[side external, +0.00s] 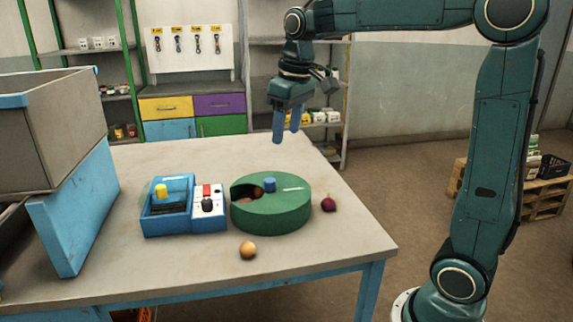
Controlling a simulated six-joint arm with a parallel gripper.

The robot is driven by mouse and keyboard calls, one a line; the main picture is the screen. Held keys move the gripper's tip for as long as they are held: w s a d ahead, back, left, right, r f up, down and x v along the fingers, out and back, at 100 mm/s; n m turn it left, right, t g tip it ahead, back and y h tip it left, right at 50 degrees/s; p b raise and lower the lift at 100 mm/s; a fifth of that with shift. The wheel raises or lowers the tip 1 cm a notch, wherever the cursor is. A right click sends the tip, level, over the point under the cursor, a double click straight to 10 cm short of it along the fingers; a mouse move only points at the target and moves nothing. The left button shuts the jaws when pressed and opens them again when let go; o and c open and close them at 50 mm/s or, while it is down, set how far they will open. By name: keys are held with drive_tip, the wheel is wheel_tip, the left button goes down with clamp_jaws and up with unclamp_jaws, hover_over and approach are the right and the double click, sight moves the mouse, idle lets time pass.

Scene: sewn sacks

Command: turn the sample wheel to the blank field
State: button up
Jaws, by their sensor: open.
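The sample wheel (271,212) is a round green drum on the table, with a blue knob (270,185) on top and a white line to the right of the knob. A cut-out at its upper left shows reddish-brown round contents; I cannot tell which field this is. My gripper (286,138) hangs above and behind the wheel, pointing down. Its blue fingers are open and empty, clear of the knob.
A blue device (168,221) with a yellow knob and a white panel (208,222) stands left of the wheel. An onion-like brown ball (248,250) lies in front, a dark red one (328,204) at right. A large grey bin (50,130) stands at far left. The table (340,245) is otherwise clear.

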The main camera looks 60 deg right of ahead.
drive_tip(key=g, duration=0.2)
hover_over(270, 180)
wheel_tip(270, 180, down, 6)
drive_tip(key=shift+r, duration=0.15)
drive_tip(key=shift+f, duration=6.9)
clamp_jaws()
